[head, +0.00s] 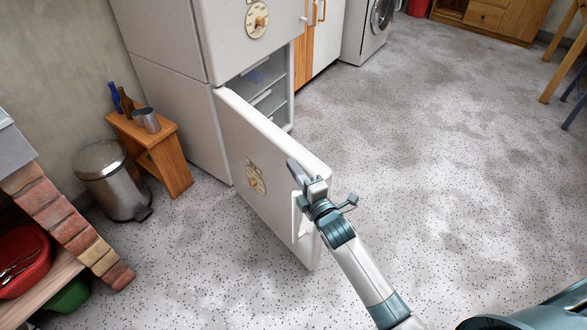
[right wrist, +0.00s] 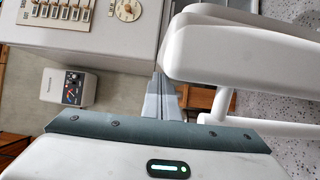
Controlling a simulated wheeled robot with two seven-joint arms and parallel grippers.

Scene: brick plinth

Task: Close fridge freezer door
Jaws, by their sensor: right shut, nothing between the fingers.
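The white fridge freezer (head: 160,40) stands at the upper left of the head view. Its upper door (head: 235,45) looks shut. Its lower door (head: 270,150) stands wide open, swung out into the room, with a dial and a pale handle (head: 297,218) on its face. Shelves show in the open compartment (head: 265,85). My right gripper (head: 297,172) is shut and empty, at the free edge of the lower door near the handle. In the right wrist view its fingers (right wrist: 163,98) are close beside a white door part (right wrist: 245,50); contact is unclear. My left gripper is not in view.
A wooden stool (head: 165,150) with bottles and a metal cup, and a steel bin (head: 112,180), stand left of the door. A brick plinth (head: 65,225) is at the far left. The speckled floor (head: 430,130) to the right is clear.

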